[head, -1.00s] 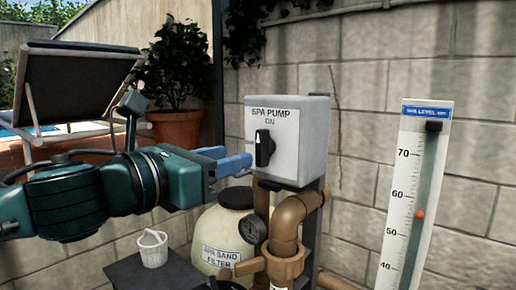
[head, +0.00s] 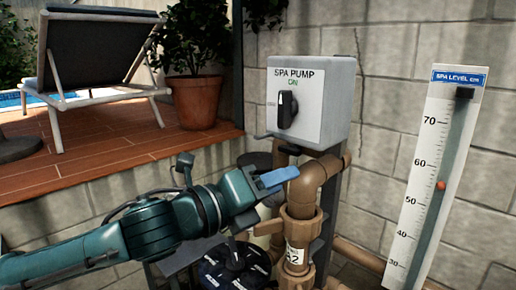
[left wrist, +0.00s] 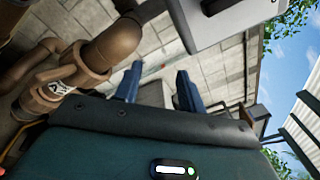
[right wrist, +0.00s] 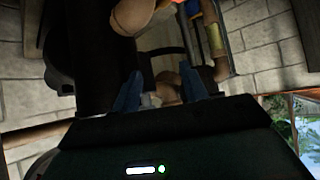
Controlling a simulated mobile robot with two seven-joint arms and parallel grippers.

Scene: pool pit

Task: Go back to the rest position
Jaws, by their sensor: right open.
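My left gripper (head: 277,180) is in the head view, below and left of the grey spa pump box (head: 335,105). Its blue fingers point right, toward the brown pipe. In the left wrist view the left gripper (left wrist: 158,84) has its two fingers apart with nothing between them. The box has a black knob (head: 287,109) and reads "SPA PUMP ON". My right gripper (right wrist: 164,88) shows only in the right wrist view. Its fingers are apart and empty, with dark and brown pipe-like parts beyond them.
A brown pipe with a valve (head: 299,228) stands under the box. A spa level gauge (head: 432,170) leans at the right by the block wall. A potted plant (head: 196,100) and a lounger (head: 100,62) are on the tiled deck (head: 110,150) at the left.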

